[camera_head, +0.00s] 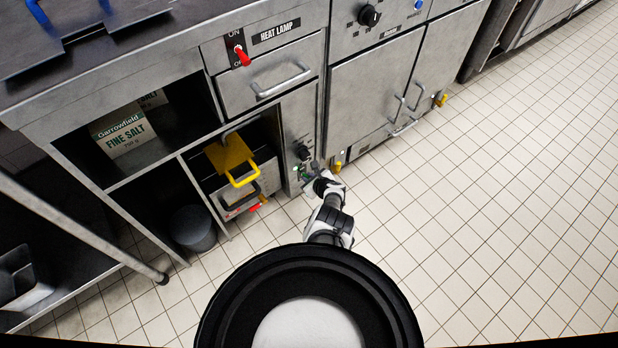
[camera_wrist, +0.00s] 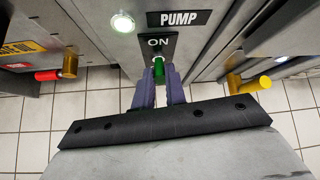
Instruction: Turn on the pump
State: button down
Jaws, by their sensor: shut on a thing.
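The pump switch has a green lever (camera_wrist: 158,68) on a dark plate marked ON, under a black PUMP label (camera_wrist: 186,18) in the wrist view. My gripper (camera_wrist: 160,78) is shut on the green lever, one finger on each side. Which way the lever points is hard to tell, and the lower part of its plate is hidden by my fingers. A round lamp (camera_wrist: 122,22) left of the label glows whitish green. In the head view my gripper (camera_head: 311,174) is at the low narrow panel (camera_head: 299,120), below a black knob (camera_head: 303,151).
A fryer-like unit with a yellow handle (camera_head: 243,178) stands left of the panel. Yellow-handled (camera_wrist: 250,84) and red-handled (camera_wrist: 48,75) valves flank the switch. A heat lamp switch (camera_head: 241,55) with a red lever is higher up. The tiled floor at right is clear.

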jog(key=shift+a, duration=0.1)
jog(key=c, duration=1.4)
grip_release()
jog(key=shift+c, duration=0.2)
jog(key=p+v, duration=1.3)
jog(key=shift+s+d+r, duration=0.2)
jog(key=shift+d+r, duration=0.05)
jog(key=shift+s, duration=0.1)
